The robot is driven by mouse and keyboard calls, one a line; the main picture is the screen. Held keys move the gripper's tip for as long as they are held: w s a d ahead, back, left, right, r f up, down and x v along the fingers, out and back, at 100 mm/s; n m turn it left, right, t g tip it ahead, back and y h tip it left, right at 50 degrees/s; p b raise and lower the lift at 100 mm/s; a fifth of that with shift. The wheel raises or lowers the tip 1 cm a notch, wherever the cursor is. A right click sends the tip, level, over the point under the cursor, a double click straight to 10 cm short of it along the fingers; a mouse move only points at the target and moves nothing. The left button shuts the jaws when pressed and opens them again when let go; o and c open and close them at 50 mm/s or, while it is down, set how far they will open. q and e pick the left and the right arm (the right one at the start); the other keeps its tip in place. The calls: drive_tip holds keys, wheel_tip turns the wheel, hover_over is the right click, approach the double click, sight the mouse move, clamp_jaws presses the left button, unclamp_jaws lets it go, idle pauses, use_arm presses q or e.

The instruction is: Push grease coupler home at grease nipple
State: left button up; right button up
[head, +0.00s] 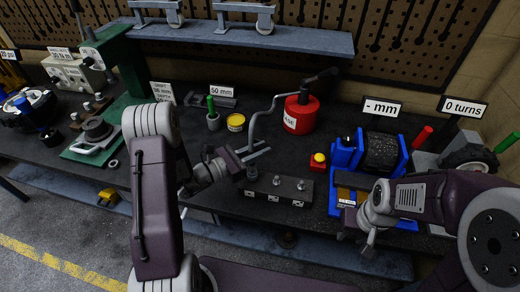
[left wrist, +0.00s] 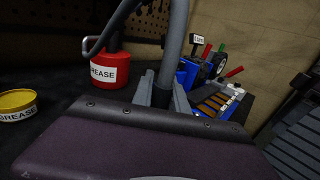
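The red grease pot (head: 301,114) stands on the bench, and its grey hose (head: 252,125) arches down to the left. My left gripper (head: 256,154) has its fingers around the hose's lower end. In the left wrist view the hose (left wrist: 178,40) runs down between the fingers (left wrist: 163,92) and appears gripped. The dark block with nipples (head: 277,189) lies just below and right of the fingers. A dark piece stands at the block's left end; whether it is coupler or nipple, and whether they touch, I cannot tell. My right gripper (head: 362,232) hangs by the bench's front edge, away from the block.
A yellow grease tin (head: 236,122) and a small cup with a green handle (head: 212,116) stand behind left. A raised shelf (head: 260,38) runs behind.

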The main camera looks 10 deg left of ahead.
use_arm(q)
drive_tip(key=o, duration=0.4)
drive_tip(key=shift+o, duration=0.2)
drive_tip(key=shift+a, duration=0.1)
drive_tip(key=b+v, duration=0.2)
drive_tip(key=v, duration=0.7)
